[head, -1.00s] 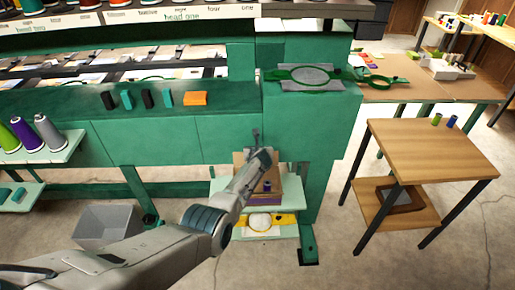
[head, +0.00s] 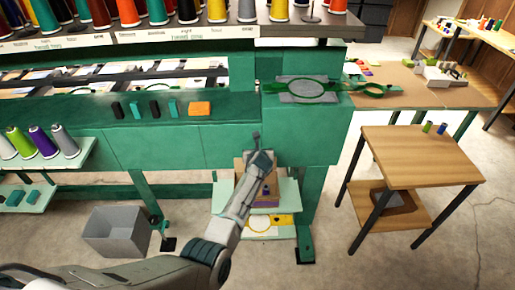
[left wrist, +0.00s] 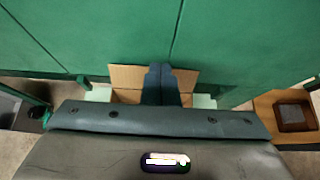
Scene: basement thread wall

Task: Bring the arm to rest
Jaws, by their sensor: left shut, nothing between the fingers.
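My left arm comes in from the lower left of the head view, and its gripper (head: 257,140) points away from me toward the green machine front (head: 225,145). In the left wrist view the two dark blue fingers (left wrist: 160,80) are pressed together with nothing between them. They lie over an open cardboard box (left wrist: 126,75), whose flap (head: 239,166) also shows beside the gripper in the head view. I cannot tell whether the gripper touches the box. My right gripper is in neither current view.
The box stands on a pale green shelf (head: 226,193) under the machine. A grey bin (head: 116,231) stands on the floor at left. A wooden side table (head: 425,155) stands at right. Thread cones (head: 41,142) stand at left. Open floor lies between shelf and table.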

